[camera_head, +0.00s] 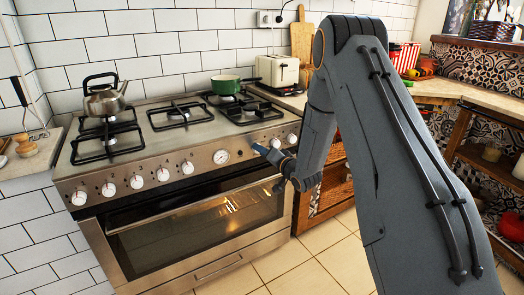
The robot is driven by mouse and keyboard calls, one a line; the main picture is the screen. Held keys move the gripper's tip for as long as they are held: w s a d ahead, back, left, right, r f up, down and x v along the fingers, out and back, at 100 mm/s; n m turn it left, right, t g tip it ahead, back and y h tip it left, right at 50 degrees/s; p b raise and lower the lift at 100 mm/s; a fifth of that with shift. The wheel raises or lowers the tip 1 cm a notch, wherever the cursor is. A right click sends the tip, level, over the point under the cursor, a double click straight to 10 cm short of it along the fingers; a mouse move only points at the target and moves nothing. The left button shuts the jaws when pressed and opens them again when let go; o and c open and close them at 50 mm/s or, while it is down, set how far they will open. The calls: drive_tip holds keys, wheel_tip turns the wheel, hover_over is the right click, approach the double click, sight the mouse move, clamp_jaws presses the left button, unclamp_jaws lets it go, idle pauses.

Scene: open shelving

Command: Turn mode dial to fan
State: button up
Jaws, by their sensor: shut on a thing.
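The steel oven (185,225) stands at the left with a row of white control knobs (136,181) along its sloped front panel. A round white gauge (221,156) sits in the panel right of the middle. My gripper (257,150) reaches from the right and is at the panel just right of this gauge. It is shut on the mode dial, which the fingers hide. The dial's marks and its setting cannot be read. Two more white knobs (291,138) show right of the fingers.
The oven door handle (195,205) runs just below the panel. A kettle (104,98) and a green pot (226,84) stand on the hob. A toaster (278,70) is on the counter behind. The tiled floor (310,260) in front is clear.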

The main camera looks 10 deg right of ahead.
drive_tip(key=shift+m+p, duration=0.3)
drive_tip(key=shift+m, duration=0.8)
drive_tip(key=o, duration=1)
drive_tip(key=shift+o, duration=0.2)
drive_tip(key=v, duration=0.7)
drive_tip(key=shift+s+d, duration=0.3)
drive_tip(key=shift+s, duration=0.05)
